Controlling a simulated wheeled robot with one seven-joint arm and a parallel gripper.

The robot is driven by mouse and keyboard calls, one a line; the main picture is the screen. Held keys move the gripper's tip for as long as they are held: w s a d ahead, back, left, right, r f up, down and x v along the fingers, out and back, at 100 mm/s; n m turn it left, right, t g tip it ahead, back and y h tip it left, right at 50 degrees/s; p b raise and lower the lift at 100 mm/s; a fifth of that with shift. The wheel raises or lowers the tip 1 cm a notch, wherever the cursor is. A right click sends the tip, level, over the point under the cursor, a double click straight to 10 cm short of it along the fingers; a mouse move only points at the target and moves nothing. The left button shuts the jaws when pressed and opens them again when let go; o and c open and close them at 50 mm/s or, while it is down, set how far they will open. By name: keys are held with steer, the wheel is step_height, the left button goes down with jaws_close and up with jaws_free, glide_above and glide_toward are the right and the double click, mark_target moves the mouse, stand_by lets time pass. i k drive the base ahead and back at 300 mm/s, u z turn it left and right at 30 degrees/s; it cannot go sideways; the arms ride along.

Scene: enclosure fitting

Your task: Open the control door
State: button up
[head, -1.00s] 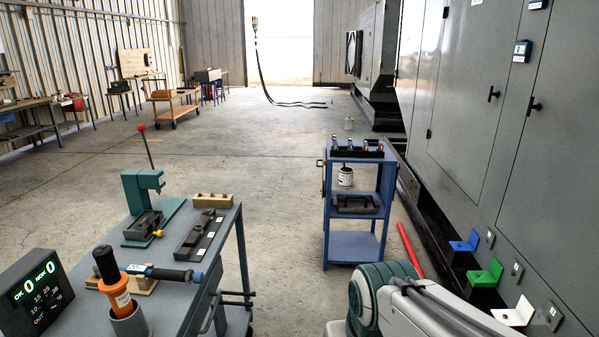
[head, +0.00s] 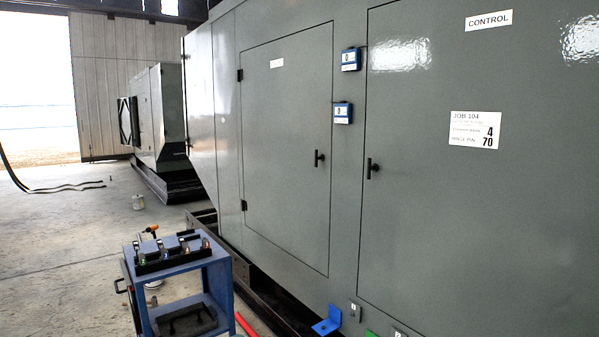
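The control door (head: 460,200) is the large grey panel at the right of the head view, under a white CONTROL label (head: 489,20). It sits flush in the enclosure wall and looks shut. Its black handle (head: 371,169) is near the door's left edge. A white JOB 104 sheet (head: 475,130) is stuck on the door. My gripper is not in the head view, so its state is hidden.
A second shut door (head: 285,150) with its own black handle (head: 319,158) lies left of the control door. A blue cart (head: 180,290) stands at the lower left, near the enclosure. A blue bracket (head: 327,321) sticks out low on the wall. Open floor (head: 60,240) lies left.

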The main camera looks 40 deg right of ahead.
mark_target(480, 205)
steer(key=z, duration=0.65)
steer(key=i, duration=0.95)
steer(key=z, duration=1.65)
steer(key=i, duration=0.65)
steer(key=z, duration=0.55)
